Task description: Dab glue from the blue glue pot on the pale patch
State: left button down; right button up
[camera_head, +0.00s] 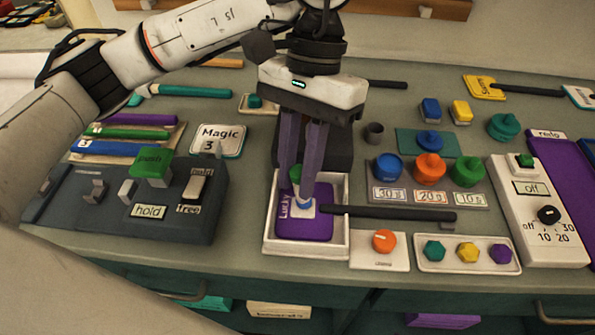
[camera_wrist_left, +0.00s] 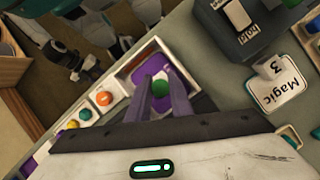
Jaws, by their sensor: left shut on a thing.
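My left gripper (camera_head: 306,207) is shut on a small green-topped dabber (camera_head: 295,174) and points down over the white tray (camera_head: 340,225). The dabber's green top also shows between the fingers in the left wrist view (camera_wrist_left: 158,89). A purple sign marked "Lucky" (camera_head: 320,226) with a dark handle lies in the tray. A pale patch (camera_head: 303,211) shows on the sign at the fingertips, partly hidden. The dabber's lower end is at the patch; I cannot tell whether it touches. A squat blue pot (camera_head: 430,141), seemingly the glue pot, stands on a teal mat. My right gripper is not in view.
Blue (camera_head: 388,167), orange (camera_head: 430,168) and green (camera_head: 467,171) weights stand on a labelled rack right of the tray. A grey switch box (camera_head: 185,222) is to the left. A small dark cup (camera_head: 374,133) and a white dial panel (camera_head: 540,210) stand further right.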

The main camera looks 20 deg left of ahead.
pick_arm(q)
jog(key=shift+s, duration=0.15)
jog(key=shift+s+d+f+b, duration=0.1)
jog(key=shift+s+d+b, duration=0.05)
jog(key=shift+s+b, duration=0.2)
jog(key=shift+w, duration=0.5)
jog(key=shift+s+b, duration=0.45)
jog(key=shift+s, duration=0.1)
jog(key=shift+w, duration=0.25)
jog(key=shift+w, duration=0.25)
jog(key=shift+s, duration=0.15)
jog(key=shift+s, duration=0.35)
